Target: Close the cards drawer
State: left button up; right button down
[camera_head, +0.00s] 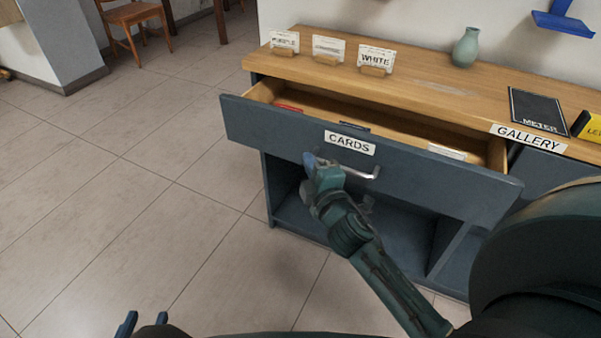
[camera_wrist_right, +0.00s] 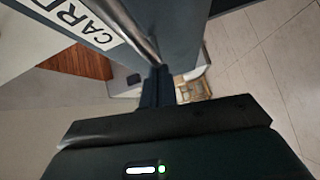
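The cards drawer (camera_head: 250,122) stands pulled out from the cabinet, its wooden inside showing. Its dark front bears a CARDS label (camera_head: 350,143) and a metal bar handle (camera_head: 362,174). My right gripper (camera_head: 312,164) is at the drawer front, by the left end of the handle. In the right wrist view the fingers (camera_wrist_right: 158,80) look shut together, with the handle (camera_wrist_right: 128,28) running up to near their tips. Nothing shows between them; contact is unclear. My left gripper (camera_head: 144,323) is low at the left, fingers apart and empty, mostly cut off by the frame.
The wooden cabinet top (camera_head: 420,80) holds several card stands, a green vase (camera_head: 466,47) and a dark METER panel (camera_head: 538,108). A GALLERY label (camera_head: 528,137) is at the right. An open shelf lies below the drawer. Tiled floor (camera_head: 110,200) is clear at left.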

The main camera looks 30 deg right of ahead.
pick_arm(q)
jog(key=shift+s+a+r+n+p, duration=0.15)
jog(key=shift+s+r+n+p, duration=0.15)
jog(key=shift+r+p, duration=0.25)
pick_arm(e)
jog(key=w+d, duration=0.2)
jog(key=d, duration=0.1)
jog(key=w+d, duration=0.3)
jog(key=d, duration=0.1)
jog(key=w+d, duration=0.3)
jog(key=d, duration=0.1)
jog(key=shift+w, duration=0.15)
pick_arm(q)
jog(key=shift+a, duration=0.15)
pick_arm(e)
jog(key=shift+a, duration=0.15)
